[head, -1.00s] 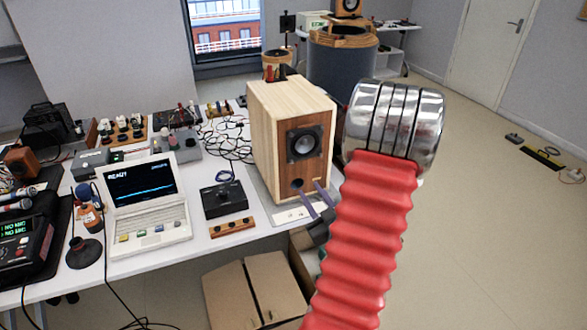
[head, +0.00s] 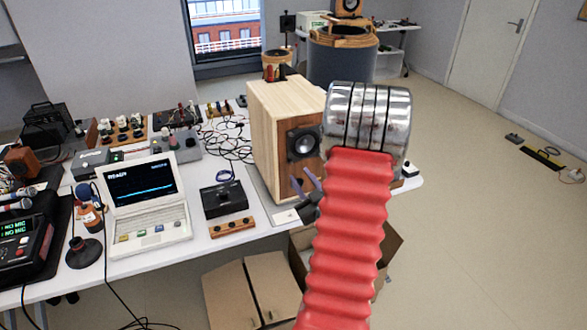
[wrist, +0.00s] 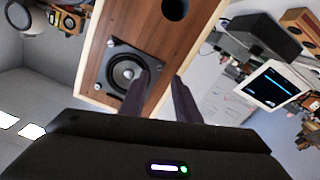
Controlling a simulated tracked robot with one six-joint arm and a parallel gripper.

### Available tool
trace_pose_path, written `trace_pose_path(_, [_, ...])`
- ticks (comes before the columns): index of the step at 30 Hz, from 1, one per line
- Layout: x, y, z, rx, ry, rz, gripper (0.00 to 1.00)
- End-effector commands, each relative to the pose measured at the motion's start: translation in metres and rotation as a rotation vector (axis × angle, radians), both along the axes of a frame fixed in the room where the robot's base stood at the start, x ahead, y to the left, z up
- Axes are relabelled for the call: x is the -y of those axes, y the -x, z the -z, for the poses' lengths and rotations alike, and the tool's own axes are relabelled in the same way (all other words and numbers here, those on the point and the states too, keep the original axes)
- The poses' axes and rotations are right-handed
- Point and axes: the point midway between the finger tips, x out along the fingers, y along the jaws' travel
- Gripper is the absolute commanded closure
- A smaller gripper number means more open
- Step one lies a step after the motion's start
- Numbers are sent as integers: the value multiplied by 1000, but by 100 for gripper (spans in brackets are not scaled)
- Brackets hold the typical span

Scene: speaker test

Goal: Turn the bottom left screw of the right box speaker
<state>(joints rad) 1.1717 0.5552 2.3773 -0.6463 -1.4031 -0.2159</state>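The box speaker (head: 271,120) is a pale wooden cabinet with a darker brown front, standing upright on the white table. Its round driver (head: 303,143) sits in a square black frame; the driver also shows in the wrist view (wrist: 127,73), where the speaker looks turned over. In the wrist view my gripper (wrist: 160,74) reaches toward the front; one fingertip overlaps the driver frame's edge. Contact cannot be told.
A white laptop (head: 150,205), a black box with a knob (head: 222,200) and tangled cables (head: 228,140) lie left of the speaker. Cardboard boxes (head: 245,290) stand on the floor below the table edge. My red arm hides the speaker's right side. The floor at right is mostly clear.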

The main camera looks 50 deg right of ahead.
Motion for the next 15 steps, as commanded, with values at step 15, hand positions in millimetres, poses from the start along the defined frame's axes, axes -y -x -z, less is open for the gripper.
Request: trace_pose_path(15, [32, -55, 0, 0, 0, -1, 70])
